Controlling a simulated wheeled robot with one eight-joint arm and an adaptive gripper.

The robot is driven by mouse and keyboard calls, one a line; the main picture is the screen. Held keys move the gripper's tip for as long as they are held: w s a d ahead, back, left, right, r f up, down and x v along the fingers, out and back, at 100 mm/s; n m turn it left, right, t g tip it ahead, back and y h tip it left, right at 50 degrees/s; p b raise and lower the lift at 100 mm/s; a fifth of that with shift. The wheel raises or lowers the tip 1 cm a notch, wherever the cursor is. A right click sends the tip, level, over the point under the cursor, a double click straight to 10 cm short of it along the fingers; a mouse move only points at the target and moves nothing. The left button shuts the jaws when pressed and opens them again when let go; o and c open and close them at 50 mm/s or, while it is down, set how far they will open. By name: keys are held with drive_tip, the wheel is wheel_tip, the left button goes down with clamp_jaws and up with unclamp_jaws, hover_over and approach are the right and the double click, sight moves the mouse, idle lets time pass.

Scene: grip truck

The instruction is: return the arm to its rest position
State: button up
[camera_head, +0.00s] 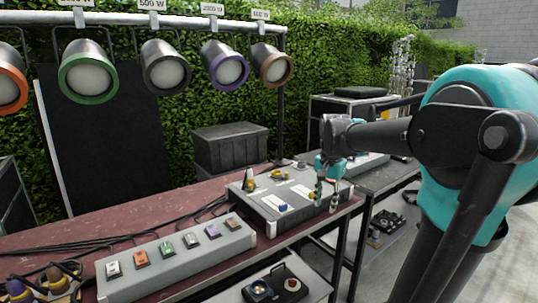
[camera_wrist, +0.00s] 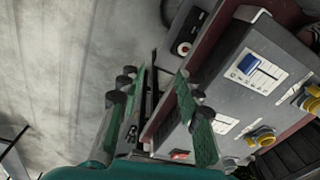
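My arm reaches in from the right of the head view, teal and dark grey. My gripper (camera_head: 328,202) hangs at the right end of a grey control box (camera_head: 282,204) on the dark red table. In the wrist view, the two green fingers with black pads stand apart, and my gripper (camera_wrist: 154,84) is open with nothing visibly held. The control box (camera_wrist: 238,98) lies to the right of and partly behind the right finger. Whether that finger touches the box I cannot tell.
A grey switch box (camera_head: 178,257) with several coloured switches stands on the red table (camera_head: 95,222). Several stage lamps (camera_head: 165,72) hang from a bar above. A lower shelf holds a small black box (camera_head: 276,286). Open floor (camera_wrist: 70,70) shows left of the gripper.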

drive_tip(key=s+d+f+n+t, duration=0.1)
drive_tip(key=s+f+n+t, duration=0.2)
drive_tip(key=s+f+n, duration=0.5)
drive_tip(key=s+f, duration=0.7)
drive_tip(key=f, duration=0.4)
drive_tip(key=shift+s, duration=0.4)
